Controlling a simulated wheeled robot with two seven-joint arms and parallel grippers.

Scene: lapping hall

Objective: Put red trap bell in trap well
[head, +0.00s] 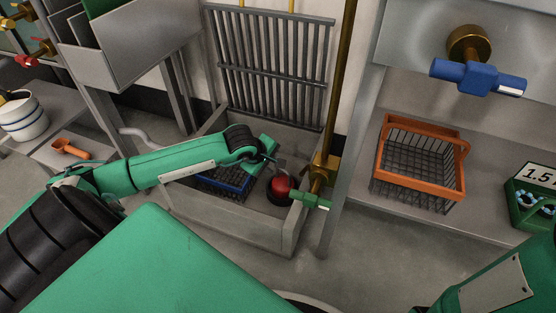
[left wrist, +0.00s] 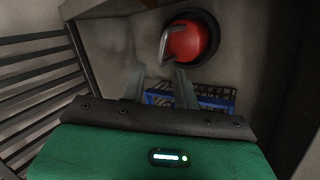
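The red trap bell (head: 281,186) is a red dome in the floor sink, at its right side. In the left wrist view the bell (left wrist: 187,43) has a grey bent handle and lies inside the dark round rim of the trap well (left wrist: 213,28). It looks slightly off-centre there; I cannot tell how deep it sits. My left gripper (left wrist: 160,86) is open and empty, its two fingers apart, short of the bell. In the head view the left gripper (head: 270,158) is over the sink, just up and left of the bell. My right gripper is out of view.
A blue wire basket (head: 228,180) stands in the sink (head: 225,222) beside the bell. A raised grating (head: 275,65) is behind. A brass pipe with a green-handled valve (head: 311,200) rises close to the bell's right. An orange-rimmed basket (head: 420,183) is on the right shelf.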

